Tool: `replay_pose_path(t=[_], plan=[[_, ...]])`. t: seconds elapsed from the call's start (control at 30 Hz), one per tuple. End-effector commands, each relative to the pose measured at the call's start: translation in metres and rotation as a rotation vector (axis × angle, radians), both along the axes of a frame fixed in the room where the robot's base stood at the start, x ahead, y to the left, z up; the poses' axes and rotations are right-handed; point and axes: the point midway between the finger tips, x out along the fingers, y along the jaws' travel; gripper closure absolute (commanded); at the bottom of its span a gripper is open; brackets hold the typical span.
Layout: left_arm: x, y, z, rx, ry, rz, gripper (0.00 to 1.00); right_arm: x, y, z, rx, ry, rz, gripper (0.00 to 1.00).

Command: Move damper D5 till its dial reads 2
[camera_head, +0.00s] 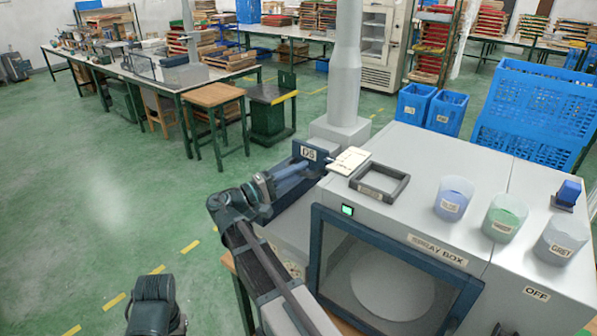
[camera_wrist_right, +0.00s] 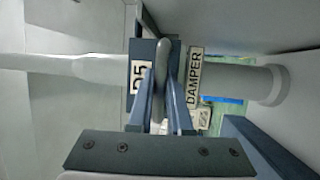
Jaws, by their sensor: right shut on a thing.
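Damper D5 shows as a dark blue block with a "D5" label (camera_head: 308,153) at the back left edge of the spray box. In the right wrist view, the "D5" plate (camera_wrist_right: 138,82) and a "DAMPER" plate (camera_wrist_right: 194,90) lie on either side of a grey lever (camera_wrist_right: 162,60). My right gripper (camera_head: 300,169) reaches the damper from the left; in the wrist view its two blue fingers (camera_wrist_right: 166,100) are shut on the lever. A pale card (camera_head: 350,160) lies beside the damper; its marks are too small to read. No dial reading is legible.
The spray box (camera_head: 480,215) has a glass front and a lit green indicator (camera_head: 347,210). A dark frame (camera_head: 379,181) and several labelled cups, such as the blue one (camera_head: 454,198), stand on top. A grey duct (camera_head: 344,75) rises behind the damper. The green floor at left is clear.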

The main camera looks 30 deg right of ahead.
Motion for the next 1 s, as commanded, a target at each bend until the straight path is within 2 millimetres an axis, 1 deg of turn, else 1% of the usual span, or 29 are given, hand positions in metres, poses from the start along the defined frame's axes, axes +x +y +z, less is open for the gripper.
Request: replay_pose_path(t=[0.43, 0.57, 0.73, 0.8, 1.0], plan=[[0.0, 0.0, 0.0, 0.0, 0.0, 0.0, 0.68, 0.0, -0.001, -0.001, 0.003, 0.0, -0.001, 1.0], [0.0, 0.0, 0.0, 0.0, 0.0, 0.0, 0.68, 0.005, -0.012, -0.001, 0.002, 0.0, -0.004, 1.0], [0.0, 0.0, 0.0, 0.0, 0.0, 0.0, 0.68, 0.016, -0.037, -0.001, 0.002, 0.0, -0.003, 1.0], [0.0, 0.0, 0.0, 0.0, 0.0, 0.0, 0.68, 0.016, -0.04, -0.001, 0.002, 0.001, -0.002, 1.0], [0.0, 0.0, 0.0, 0.0, 0.0, 0.0, 0.68, 0.016, -0.039, -0.001, 0.002, 0.0, -0.001, 1.0]])
